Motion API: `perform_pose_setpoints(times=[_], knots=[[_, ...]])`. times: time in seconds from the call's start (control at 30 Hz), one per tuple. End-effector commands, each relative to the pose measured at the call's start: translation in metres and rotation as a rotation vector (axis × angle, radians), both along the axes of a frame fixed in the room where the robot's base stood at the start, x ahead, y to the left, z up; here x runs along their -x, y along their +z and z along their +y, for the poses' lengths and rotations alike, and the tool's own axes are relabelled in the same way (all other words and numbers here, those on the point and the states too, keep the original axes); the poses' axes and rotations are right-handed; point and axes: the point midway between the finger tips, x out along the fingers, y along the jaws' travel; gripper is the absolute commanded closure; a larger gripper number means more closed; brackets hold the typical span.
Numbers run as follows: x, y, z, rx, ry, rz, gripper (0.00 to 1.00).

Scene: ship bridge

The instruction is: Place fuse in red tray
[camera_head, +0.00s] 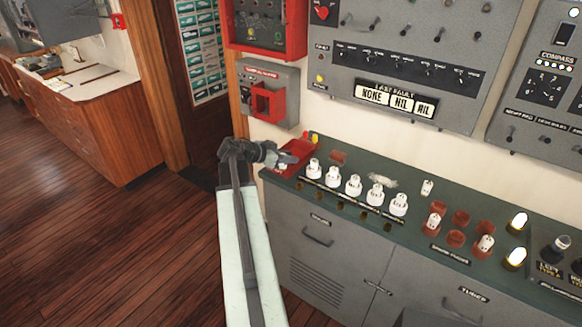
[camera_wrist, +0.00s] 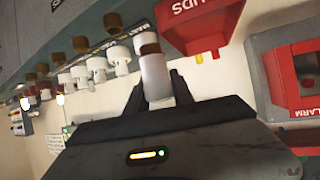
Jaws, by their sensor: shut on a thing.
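The red tray (camera_head: 302,147) sits at the left end of the green counter. In the wrist view the red tray (camera_wrist: 212,22) shows at the top, with partly cut-off lettering that reads "UDS". My gripper (camera_head: 284,158) is at the tray's left side in the head view, and appears over or beside its edge. In the wrist view my gripper (camera_wrist: 158,88) is shut on a white fuse (camera_wrist: 154,72) with a brown end. The fuse is close to the tray's edge in that view; I cannot tell whether they touch. In the head view the held fuse is mostly hidden.
Several white fuses (camera_head: 353,185) stand in a row right of the tray. More fuses and brown sockets (camera_head: 461,217) are further right. A grey wall box with a red frame (camera_head: 268,102) hangs above the tray. The wooden floor (camera_head: 110,240) at left is clear.

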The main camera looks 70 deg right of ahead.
Motion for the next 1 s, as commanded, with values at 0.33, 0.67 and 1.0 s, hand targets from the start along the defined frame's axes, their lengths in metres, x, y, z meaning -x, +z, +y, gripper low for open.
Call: perform_pose_setpoints(times=[0.33,0.67,1.0], knots=[[-0.026,-0.021,-0.008,0.005,0.124,0.000,1.00],[-0.027,-0.030,-0.107,0.004,0.124,-0.001,1.00],[-0.025,-0.032,-0.133,0.004,0.126,0.000,1.00]])
